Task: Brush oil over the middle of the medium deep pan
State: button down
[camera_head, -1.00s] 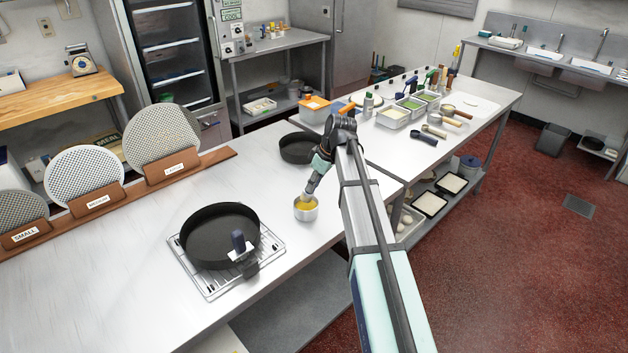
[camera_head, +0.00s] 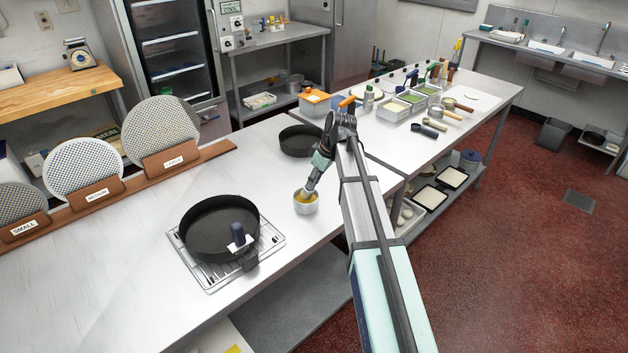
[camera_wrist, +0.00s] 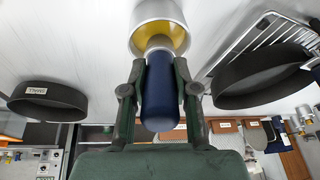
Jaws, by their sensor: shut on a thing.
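My gripper (camera_wrist: 160,98) is shut on the blue handle of a brush (camera_wrist: 162,108). It also shows in the head view (camera_head: 319,166), above a small metal cup (camera_head: 306,207) of yellow oil. The brush points down into the cup, seen in the wrist view (camera_wrist: 160,12); its bristles are hidden. A dark deep pan (camera_head: 215,232) sits on a wire rack (camera_head: 205,277) to the left of the cup, and its size label is not readable. It also shows at the right of the wrist view (camera_wrist: 262,82). A blue-handled pan grip (camera_head: 239,238) is on its near rim.
Another dark pan (camera_head: 300,142), seemingly labelled small in the wrist view (camera_wrist: 48,102), stands behind the cup. Perforated discs in a wooden holder (camera_head: 110,200) line the table's back left. Trays and tools crowd the far table (camera_head: 385,145). The counter between rack and cup is clear.

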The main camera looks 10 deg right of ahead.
jog(key=shift+f+b, duration=0.3)
jog(key=shift+f, duration=0.4)
dwell(1.5)
jog(key=shift+r, duration=0.1)
jog(key=shift+r+p, duration=1.85)
jog(key=shift+r, duration=1.6)
